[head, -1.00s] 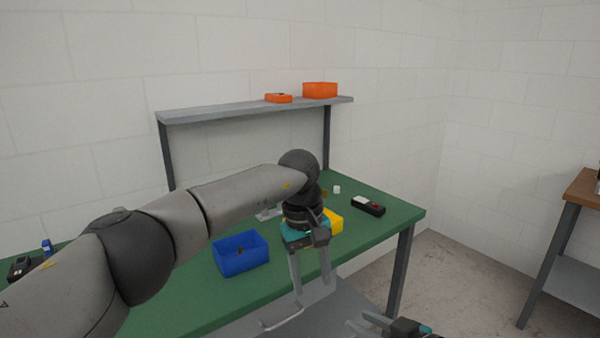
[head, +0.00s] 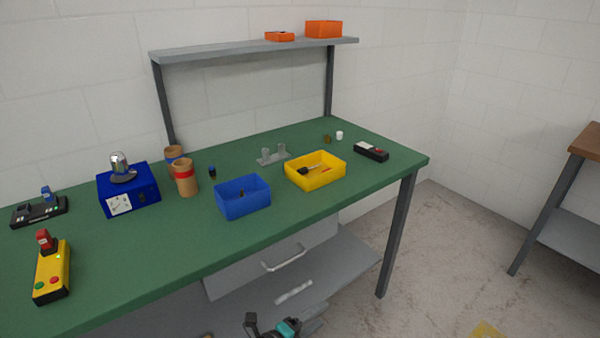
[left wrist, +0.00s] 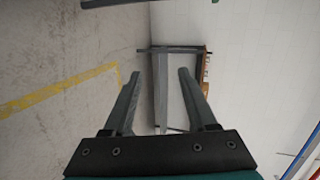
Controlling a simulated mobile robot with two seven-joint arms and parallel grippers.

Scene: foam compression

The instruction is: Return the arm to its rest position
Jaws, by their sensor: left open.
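My left gripper (head: 274,325) shows only in part at the bottom edge of the head view, low in front of the bench drawer and clear of the green bench top (head: 235,265). Its dark and teal parts are seen, and the rest of the arm is out of frame. In the left wrist view the two grey fingers of the left gripper (left wrist: 160,73) stand well apart with nothing between them. Beyond them are floor, wall and a distant wooden-topped table (left wrist: 207,75). My right gripper cannot be made out.
On the bench are a blue bin (head: 243,197), a yellow bin (head: 315,171), a grey fixture (head: 273,155), a black device (head: 371,152), a blue machine (head: 128,191), cardboard tubes (head: 185,178) and a yellow button box (head: 52,272). A drawer handle (head: 283,258) juts out below.

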